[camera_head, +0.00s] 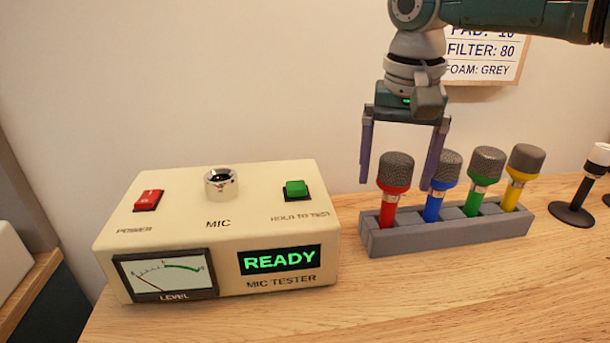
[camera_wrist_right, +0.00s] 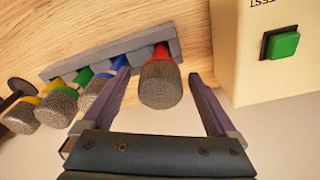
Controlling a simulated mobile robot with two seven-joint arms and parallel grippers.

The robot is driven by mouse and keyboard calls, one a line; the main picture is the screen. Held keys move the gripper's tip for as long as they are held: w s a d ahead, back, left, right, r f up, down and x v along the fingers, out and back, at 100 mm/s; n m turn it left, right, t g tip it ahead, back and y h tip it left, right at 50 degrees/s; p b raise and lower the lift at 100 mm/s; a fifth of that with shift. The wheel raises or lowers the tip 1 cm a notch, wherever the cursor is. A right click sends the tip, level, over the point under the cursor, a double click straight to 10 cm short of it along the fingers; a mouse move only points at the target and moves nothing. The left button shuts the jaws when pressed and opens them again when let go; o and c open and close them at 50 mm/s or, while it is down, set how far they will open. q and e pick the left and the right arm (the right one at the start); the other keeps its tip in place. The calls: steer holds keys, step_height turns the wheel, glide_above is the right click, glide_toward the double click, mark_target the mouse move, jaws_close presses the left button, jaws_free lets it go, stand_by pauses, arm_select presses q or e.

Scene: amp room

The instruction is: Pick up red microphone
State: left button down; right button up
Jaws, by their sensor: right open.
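The red microphone (camera_head: 394,186) stands upright in the leftmost slot of a grey rack (camera_head: 450,234) on the wooden table. It has a grey mesh head. My right gripper (camera_head: 398,188) is open, pointing down, with one finger on each side of the microphone's head in the head view. In the right wrist view the red microphone (camera_wrist_right: 162,80) shows between the two open fingers of my right gripper (camera_wrist_right: 164,88), with space on both sides. My left gripper is not in view.
Blue (camera_head: 440,184), green (camera_head: 482,180) and yellow (camera_head: 519,176) microphones fill the other rack slots, the blue one close to my right finger. A cream mic tester (camera_head: 225,232) stands left of the rack. A black stand (camera_head: 580,200) is at the right. A wall sign (camera_head: 484,70) hangs behind.

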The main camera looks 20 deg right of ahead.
jaws_close()
stand_by(0.8)
steer(key=shift+r, duration=0.1)
